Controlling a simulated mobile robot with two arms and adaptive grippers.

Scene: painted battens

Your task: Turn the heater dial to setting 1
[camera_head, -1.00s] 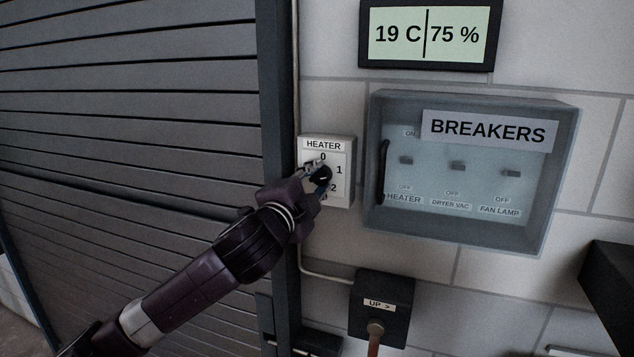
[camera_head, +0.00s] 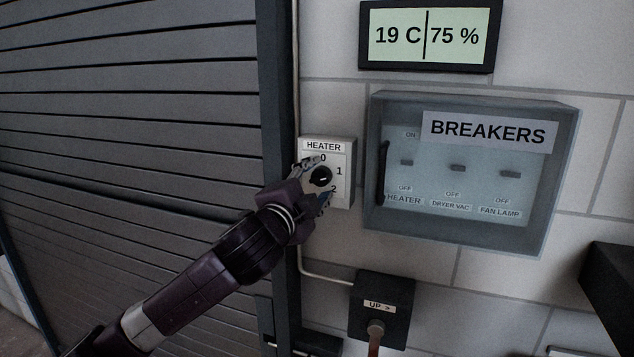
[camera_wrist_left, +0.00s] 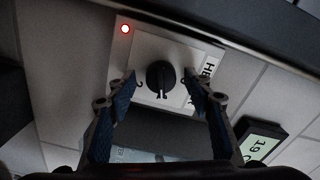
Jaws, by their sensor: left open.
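The heater panel (camera_head: 343,192) is a pale plate on the wall, marked HEATER, 0, 1 and 2. Its round black dial (camera_head: 321,176) also shows in the left wrist view (camera_wrist_left: 160,76), where its pale pointer mark points down the picture, roughly toward the 1 side. A red light (camera_wrist_left: 125,29) glows on a panel corner; my gripper hides it in the head view. My left gripper (camera_head: 320,179) is open, its fingers spread on either side of the dial and apart from it. In the wrist view, a finger partly hides the panel's lettering. My right gripper is not in view.
A breaker box (camera_head: 375,232) with a clear cover and dark handle is just right of the panel. A display (camera_head: 428,36) reads 19 C and 75 %. A black box marked UP (camera_head: 381,305) is below. A dark shutter (camera_head: 130,110) and its frame are left.

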